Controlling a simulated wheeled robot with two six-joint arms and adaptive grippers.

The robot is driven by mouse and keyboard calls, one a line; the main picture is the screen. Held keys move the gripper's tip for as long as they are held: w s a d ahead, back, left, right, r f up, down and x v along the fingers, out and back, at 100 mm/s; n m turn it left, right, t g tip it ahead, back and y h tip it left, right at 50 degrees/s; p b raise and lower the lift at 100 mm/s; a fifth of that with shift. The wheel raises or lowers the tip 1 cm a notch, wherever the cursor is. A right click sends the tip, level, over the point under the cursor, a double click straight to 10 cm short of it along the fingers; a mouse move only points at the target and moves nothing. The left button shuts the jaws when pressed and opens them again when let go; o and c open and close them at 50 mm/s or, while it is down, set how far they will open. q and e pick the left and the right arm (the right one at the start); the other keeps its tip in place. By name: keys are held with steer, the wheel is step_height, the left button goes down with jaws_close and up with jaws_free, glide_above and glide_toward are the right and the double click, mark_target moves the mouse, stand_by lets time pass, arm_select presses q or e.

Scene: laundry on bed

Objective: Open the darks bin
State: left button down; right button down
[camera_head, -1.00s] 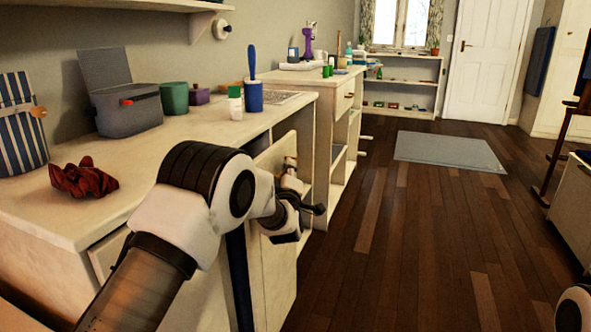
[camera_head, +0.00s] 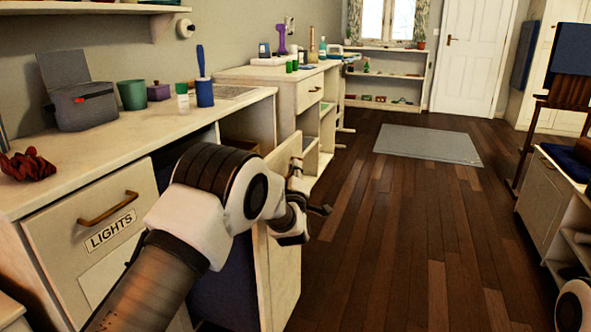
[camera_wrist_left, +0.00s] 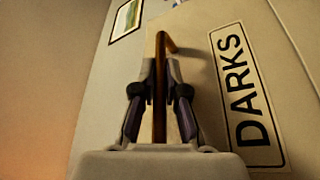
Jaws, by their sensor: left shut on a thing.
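The darks bin (camera_head: 281,275) stands out from the cabinet, its pale front panel swung or pulled away from the counter. Dark blue shows behind the panel. In the left wrist view its DARKS label (camera_wrist_left: 243,90) is right of the brass handle (camera_wrist_left: 167,42). My left gripper (camera_wrist_left: 160,82) is shut on this handle, one finger on each side of the bar. In the head view the left gripper (camera_head: 306,205) is at the panel's outer face, partly hidden by my wrist. My right gripper is not in view.
The closed lights bin (camera_head: 75,235) is left of the darks bin, below the counter (camera_head: 130,140). A grey box (camera_head: 85,107), green cup (camera_head: 132,95) and blue brush (camera_head: 204,92) stand on the counter. Open wooden floor (camera_head: 400,230) lies to the right.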

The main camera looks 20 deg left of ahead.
arm_select(q)
steer(key=shift+f, duration=0.15)
steer(key=c, duration=1.5)
jaws_free()
steer(key=shift+a, duration=0.1)
steer(key=shift+s, duration=0.1)
steer(key=v, duration=1.2)
